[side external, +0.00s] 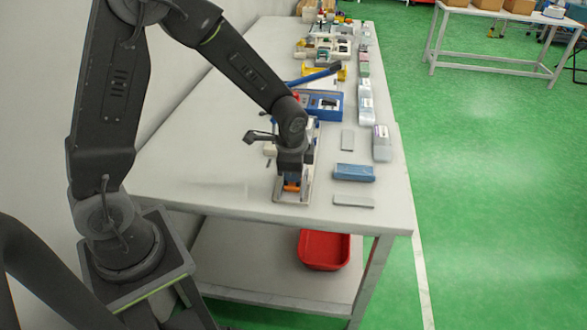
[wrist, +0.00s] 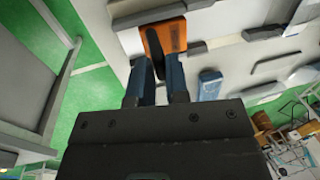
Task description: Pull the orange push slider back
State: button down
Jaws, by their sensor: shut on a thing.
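The orange push slider (wrist: 166,37) shows in the wrist view just beyond my fingertips, at the top middle. A dark upright part stands on it, between the fingers. In the side view a small bit of orange slider (side external: 291,187) shows under my gripper (side external: 290,178). The slider sits on a pale metal fixture (side external: 308,190) near the front end of the table. My gripper (wrist: 158,60) points down and is shut on the slider's dark part. The exact contact is partly hidden by the fingers.
A blue block (side external: 354,172) and flat grey pieces (side external: 353,201) lie right of the fixture. A blue machine (side external: 325,105) stands behind it. White packs (side external: 381,143) line the right table edge. A red bin (side external: 324,249) is on the shelf below. The table's front left is clear.

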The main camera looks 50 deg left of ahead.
jog(key=c, duration=1.1)
grip_release()
jog(key=shift+s+d, duration=0.15)
jog(key=r, duration=0.4)
jog(key=s+d+r, duration=0.1)
jog(key=r, duration=0.4)
jog(key=d+r, duration=0.1)
jog(key=r, duration=0.3)
jog(key=shift+s+r, duration=0.3)
jog(key=shift+s, duration=0.1)
jog(key=s+r+n+t, duration=0.1)
jog(key=s+r+n, duration=0.1)
jog(key=s, duration=0.3)
jog(key=s+d+r+n+t+h, duration=0.1)
jog(key=s+r+n, duration=0.1)
jog(key=s+n, duration=0.2)
jog(key=s+d+r+n+t, duration=0.1)
jog(key=s+r+n+t, duration=0.1)
jog(key=s, duration=0.5)
jog(key=shift+d+r+n+h, duration=0.1)
jog(key=shift+n+h, duration=0.2)
jog(key=shift+n, duration=0.1)
